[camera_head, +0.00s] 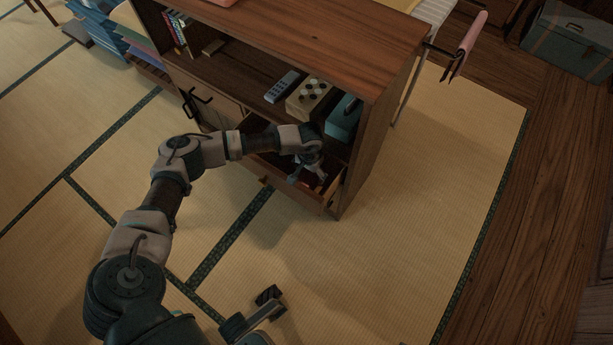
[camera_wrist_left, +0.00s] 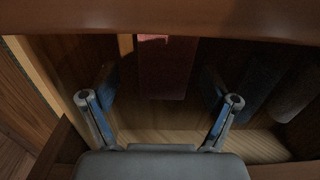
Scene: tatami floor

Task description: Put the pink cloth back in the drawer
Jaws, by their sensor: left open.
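My left gripper (camera_head: 308,176) is open and reaches down into the pulled-out drawer (camera_head: 312,196) at the bottom right of the wooden cabinet. In the left wrist view the two fingers of the gripper (camera_wrist_left: 160,100) stand wide apart with nothing between their tips. A dark reddish flat thing (camera_wrist_left: 165,70) lies beyond the fingers there; I cannot tell whether it is cloth. A pink cloth (camera_head: 467,45) hangs over a rail beside the cabinet at the upper right.
The cabinet (camera_head: 310,35) overhangs the drawer. Its shelf holds a remote (camera_head: 282,86), a box with round pieces (camera_head: 310,98) and a teal box (camera_head: 343,118). A green trunk (camera_head: 570,45) stands far right. The tatami (camera_head: 400,240) in front is clear.

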